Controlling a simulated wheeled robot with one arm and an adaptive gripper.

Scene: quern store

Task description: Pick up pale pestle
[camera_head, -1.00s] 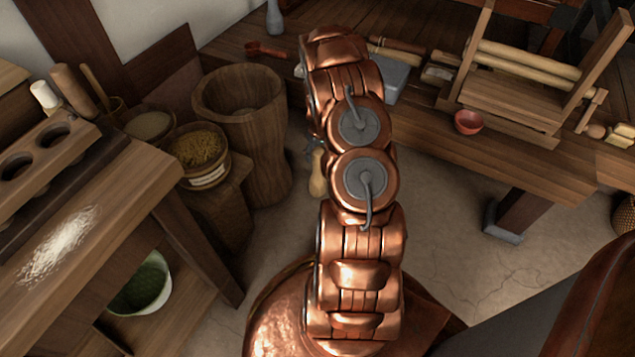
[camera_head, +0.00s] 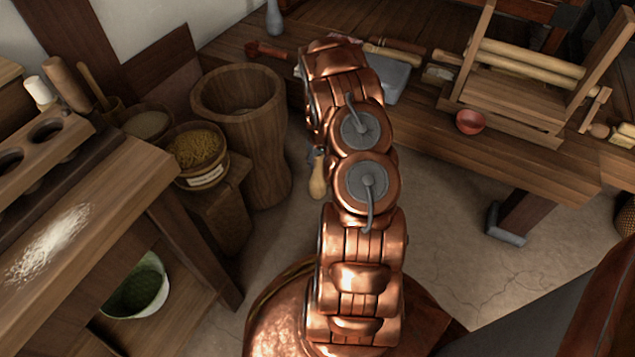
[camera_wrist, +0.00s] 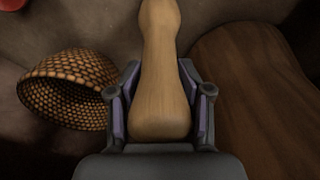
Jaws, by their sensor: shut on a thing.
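The pale pestle (camera_wrist: 162,85) is a smooth, light wooden piece with a rounded end and a narrower neck. In the wrist view it runs from the top edge down between the two fingers of my gripper (camera_wrist: 160,105), which is shut on its thick end. In the head view the pestle (camera_head: 318,177) hangs above the floor beside my copper arm, below a small visible part of my gripper (camera_head: 315,155). The arm hides the rest of the gripper there.
A tall wooden mortar (camera_head: 262,150) stands left of the pestle, near a bowl of grain (camera_head: 218,180). A woven basket (camera_wrist: 65,88) shows in the wrist view.

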